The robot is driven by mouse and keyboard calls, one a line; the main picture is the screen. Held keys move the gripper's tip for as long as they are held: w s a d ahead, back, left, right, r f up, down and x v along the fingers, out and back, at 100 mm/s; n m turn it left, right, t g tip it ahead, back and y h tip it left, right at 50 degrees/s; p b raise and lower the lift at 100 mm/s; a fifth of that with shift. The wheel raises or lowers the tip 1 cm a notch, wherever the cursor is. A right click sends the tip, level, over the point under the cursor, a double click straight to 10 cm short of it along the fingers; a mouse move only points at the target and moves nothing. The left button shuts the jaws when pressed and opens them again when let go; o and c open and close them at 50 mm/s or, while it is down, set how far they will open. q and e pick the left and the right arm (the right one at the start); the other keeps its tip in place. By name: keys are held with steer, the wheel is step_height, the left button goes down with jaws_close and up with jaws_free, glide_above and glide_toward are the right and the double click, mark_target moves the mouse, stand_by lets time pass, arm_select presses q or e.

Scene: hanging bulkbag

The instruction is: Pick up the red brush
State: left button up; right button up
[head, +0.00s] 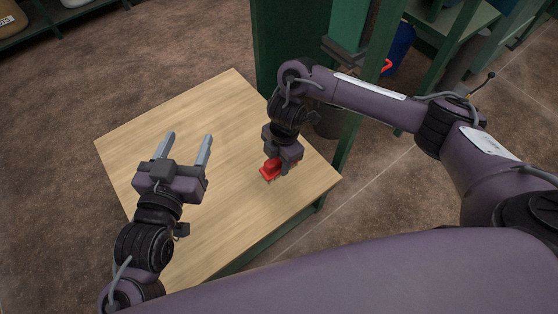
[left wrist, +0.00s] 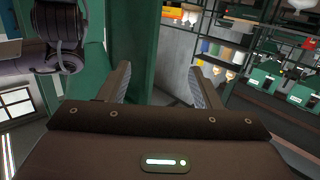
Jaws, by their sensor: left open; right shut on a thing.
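The red brush (head: 268,171) is at the right part of the wooden table (head: 215,215) in the head view. My right gripper (head: 274,164) points down over it and is shut on it; the fingers are mostly hidden behind the gripper body and the brush. I cannot tell whether the brush touches the tabletop. My left gripper (head: 188,145) is open and empty over the left part of the table, its two fingers apart. In the left wrist view its fingers (left wrist: 160,88) are also spread with nothing between them.
A green post (head: 285,50) stands at the table's far edge, close to my right arm. A blue container (head: 400,48) and green shelving (head: 455,35) are behind on the right. The middle and front of the tabletop are bare.

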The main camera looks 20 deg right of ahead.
step_height(320, 180, up, 2)
steer(key=shift+r+p, duration=0.15)
steer(key=shift+p, duration=0.4)
steer(key=shift+r+p, duration=0.5)
steer(key=shift+r, duration=0.25)
step_height(320, 180, up, 4)
steer(key=shift+r+p, duration=0.15)
steer(key=shift+p, duration=1.1)
arm_select(q)
steer(key=s+a+f+g+y, duration=0.2)
steer(key=s+f+g, duration=0.3)
steer(key=f, duration=0.3)
steer(key=s+a+f+g+y, duration=0.3)
steer(key=s+a+f+g, duration=0.1)
steer(key=s+f+g, duration=0.2)
steer(key=shift+s+f+g+p, duration=0.3)
steer(key=shift+s+f, duration=0.5)
steer(key=shift+f, duration=0.35)
arm_select(e)
steer(key=shift+r, duration=0.65)
